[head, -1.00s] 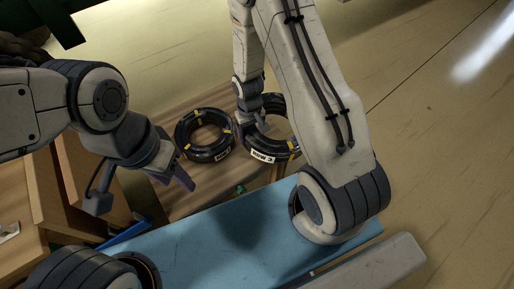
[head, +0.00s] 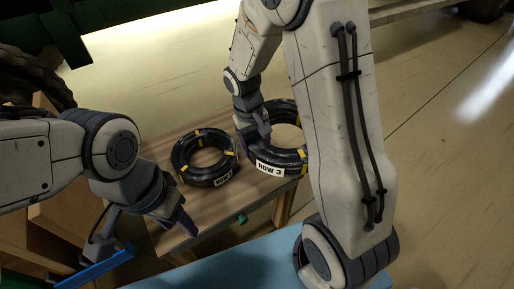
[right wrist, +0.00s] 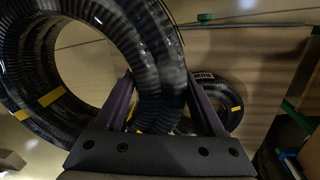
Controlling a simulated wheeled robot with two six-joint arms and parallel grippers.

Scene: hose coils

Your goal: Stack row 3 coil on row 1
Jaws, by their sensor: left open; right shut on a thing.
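The row 3 coil (head: 283,160), black with yellow bands and a white ROW 3 label, is at the right end of the wooden table in the head view. My right gripper (head: 262,138) is shut on its left side. In the right wrist view the coil (right wrist: 62,55) passes between the fingers (right wrist: 165,105) and looks large and near. The row 1 coil (head: 204,180), also black with yellow bands, lies flat on the table to the left; part of it shows beyond the fingers in the right wrist view (right wrist: 232,105). My left gripper (head: 180,218) is open and empty at the table's front left.
The wooden table (head: 243,198) has some bare top in front of the coils. A small green item (head: 242,219) is at its front edge. A blue surface (head: 230,267) lies nearer. Wooden boxes (head: 50,215) and a blue object (head: 95,270) stand at the left.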

